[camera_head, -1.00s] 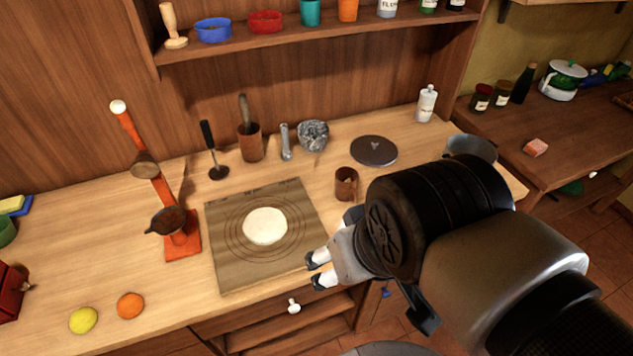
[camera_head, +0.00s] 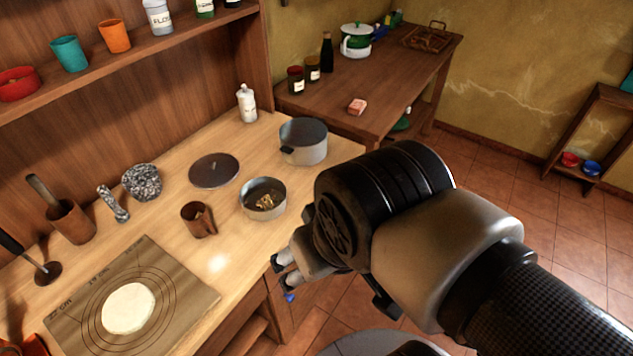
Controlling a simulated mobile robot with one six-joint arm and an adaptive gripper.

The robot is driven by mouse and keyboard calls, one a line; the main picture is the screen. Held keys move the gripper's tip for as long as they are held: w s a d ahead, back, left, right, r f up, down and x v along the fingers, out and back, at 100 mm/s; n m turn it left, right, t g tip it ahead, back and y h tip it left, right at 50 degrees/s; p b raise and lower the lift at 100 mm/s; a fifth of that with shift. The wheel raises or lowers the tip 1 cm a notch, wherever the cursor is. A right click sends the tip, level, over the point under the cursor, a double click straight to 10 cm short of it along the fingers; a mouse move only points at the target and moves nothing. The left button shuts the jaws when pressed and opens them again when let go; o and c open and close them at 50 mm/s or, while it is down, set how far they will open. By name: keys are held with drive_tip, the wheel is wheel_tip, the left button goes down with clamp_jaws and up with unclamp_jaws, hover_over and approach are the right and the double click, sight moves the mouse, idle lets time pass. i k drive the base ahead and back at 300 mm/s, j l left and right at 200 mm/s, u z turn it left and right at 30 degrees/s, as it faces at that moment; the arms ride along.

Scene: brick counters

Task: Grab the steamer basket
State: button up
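I cannot tell for sure which thing is the steamer basket. A shallow round metal vessel (camera_head: 263,212) with yellowish pieces inside stands near the counter's right front edge. A deeper grey metal pot (camera_head: 305,150) with a dark inside and a small dark handle stands behind it, at the counter's right end. A flat grey lid (camera_head: 214,171) lies to their left. My gripper (camera_head: 281,272) is in front of the counter edge, below the shallow vessel in the picture. Its two fingertips are apart with nothing visible between them.
A brown cup (camera_head: 198,220) stands left of the shallow vessel. A mat (camera_head: 180,300) with dough (camera_head: 129,308) lies at lower left. A white bottle (camera_head: 247,104) stands at the back. A darker side table (camera_head: 390,80) is beyond, with open floor (camera_head: 545,210) at right.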

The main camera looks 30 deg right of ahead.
sight(253, 190)
drive_tip(key=u, duration=0.35)
drive_tip(key=l+u, duration=0.15)
drive_tip(key=u, duration=0.25)
drive_tip(key=l+u, duration=0.1)
drive_tip(key=u, duration=0.25)
drive_tip(key=l+u, duration=0.45)
drive_tip(key=l, duration=0.55)
drive_tip(key=l+u, duration=0.5)
drive_tip(key=l, duration=0.55)
